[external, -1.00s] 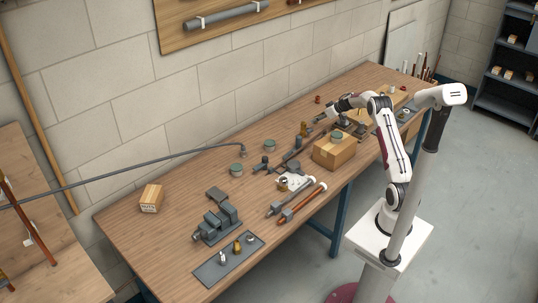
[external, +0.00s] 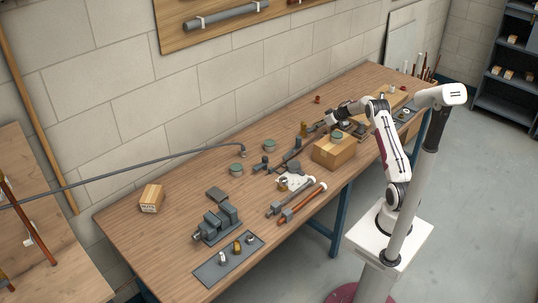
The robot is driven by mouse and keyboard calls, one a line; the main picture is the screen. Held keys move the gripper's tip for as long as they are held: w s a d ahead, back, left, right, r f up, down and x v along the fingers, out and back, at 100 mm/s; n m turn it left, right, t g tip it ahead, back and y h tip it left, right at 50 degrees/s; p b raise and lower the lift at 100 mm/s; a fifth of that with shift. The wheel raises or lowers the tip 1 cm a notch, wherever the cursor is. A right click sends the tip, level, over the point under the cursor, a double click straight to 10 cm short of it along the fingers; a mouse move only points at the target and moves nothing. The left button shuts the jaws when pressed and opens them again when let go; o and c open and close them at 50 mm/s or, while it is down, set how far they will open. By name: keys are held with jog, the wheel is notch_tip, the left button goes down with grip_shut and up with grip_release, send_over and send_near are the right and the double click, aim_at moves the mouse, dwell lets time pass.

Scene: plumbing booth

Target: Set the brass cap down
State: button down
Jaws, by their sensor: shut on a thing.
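My gripper (external: 331,120) is over the back right part of the workbench, behind a cardboard box (external: 333,152). It is small in this view and points down towards the bench. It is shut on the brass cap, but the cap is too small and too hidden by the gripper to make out. I cannot tell whether the cap touches anything below it.
The wooden workbench (external: 130,222) carries a grey vise (external: 218,222), a dark tray (external: 212,272) with small fittings, pipe wrenches (external: 302,200) and round green-topped tins (external: 236,169). A brass-coloured upright piece (external: 303,129) stands left of my gripper.

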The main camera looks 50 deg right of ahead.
jog(key=shift+f, duration=0.1)
dwell(0.3)
jog(key=c, duration=1.7)
grip_release()
jog(key=shift+s+r, duration=0.35)
jog(key=shift+r, duration=0.2)
jog(key=v, duration=1.1)
